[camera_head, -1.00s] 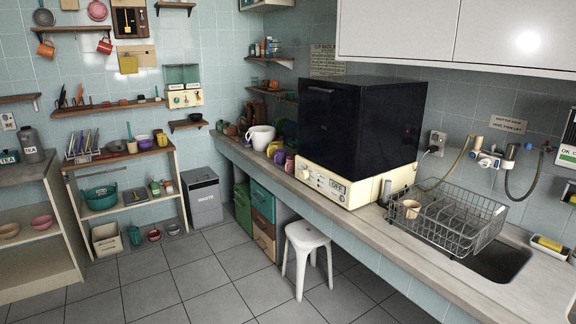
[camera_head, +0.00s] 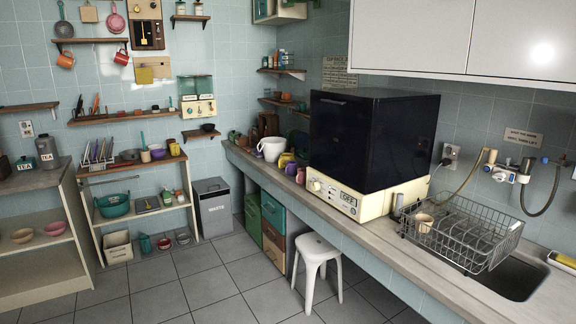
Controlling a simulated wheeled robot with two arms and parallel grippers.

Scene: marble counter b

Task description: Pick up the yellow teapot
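A small yellow item (camera_head: 286,158) stands on the counter, left of the black-doored appliance. It is partly hidden by purple vessels in front of it, and I cannot tell if it is the teapot. Another small yellow item (camera_head: 174,149) sits on top of the left shelf unit, also too small to make out. Neither of my grippers is in view.
The counter (camera_head: 335,212) runs along the right wall. It bears a white pot (camera_head: 271,148), the black-doored appliance (camera_head: 365,135) and a wire dish rack (camera_head: 462,232). A white stool (camera_head: 316,258) and a waste bin (camera_head: 213,211) stand below. The tiled floor in front is free.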

